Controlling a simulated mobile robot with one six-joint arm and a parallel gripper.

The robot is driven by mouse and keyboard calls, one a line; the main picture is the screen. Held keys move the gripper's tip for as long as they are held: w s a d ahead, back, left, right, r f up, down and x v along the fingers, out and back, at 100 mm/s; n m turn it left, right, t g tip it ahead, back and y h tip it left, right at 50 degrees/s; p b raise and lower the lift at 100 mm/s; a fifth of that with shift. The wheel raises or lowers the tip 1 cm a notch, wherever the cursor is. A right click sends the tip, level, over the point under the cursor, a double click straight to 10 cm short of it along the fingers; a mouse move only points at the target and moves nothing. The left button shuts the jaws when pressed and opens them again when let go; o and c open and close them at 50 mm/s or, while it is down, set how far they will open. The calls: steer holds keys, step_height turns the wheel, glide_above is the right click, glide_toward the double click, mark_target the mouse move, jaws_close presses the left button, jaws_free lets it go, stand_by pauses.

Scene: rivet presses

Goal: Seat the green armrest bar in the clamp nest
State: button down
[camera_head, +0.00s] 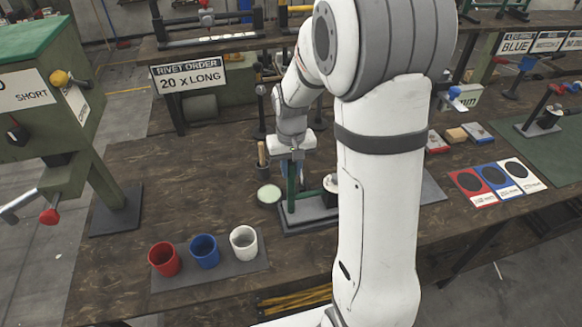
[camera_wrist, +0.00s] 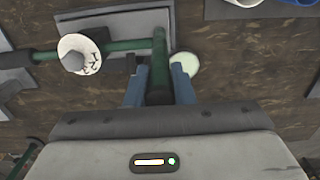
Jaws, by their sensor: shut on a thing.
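The green armrest bar (camera_head: 291,188) stands upright below my gripper (camera_head: 291,168) in the head view, with a level green length running right from it behind my arm. In the wrist view the bar (camera_wrist: 158,62) passes between my gripper's two blue fingers (camera_wrist: 158,85), which are shut on it. The clamp nest's grey base plate (camera_head: 305,222) lies under the bar. A white round piece with markings (camera_wrist: 80,55) sits over the level green length in the wrist view. I cannot tell whether the bar touches the nest; my arm hides its right side.
A pale green round dish (camera_head: 269,194) is close left of the base. Red (camera_head: 164,259), blue (camera_head: 204,251) and white (camera_head: 244,242) cups stand on a mat in front. A green press (camera_head: 60,120) is at the left. Coloured cards (camera_head: 493,180) lie at the right.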

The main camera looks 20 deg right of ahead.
steer(key=shift+f+b, duration=0.9)
steer(key=shift+f, duration=0.25)
steer(key=c, duration=1.2)
jaws_free()
steer(key=shift+o, duration=0.2)
steer(key=shift+r, duration=0.15)
step_height(320, 180, up, 7)
steer(key=shift+b, duration=0.45)
steer(key=shift+r, duration=0.35)
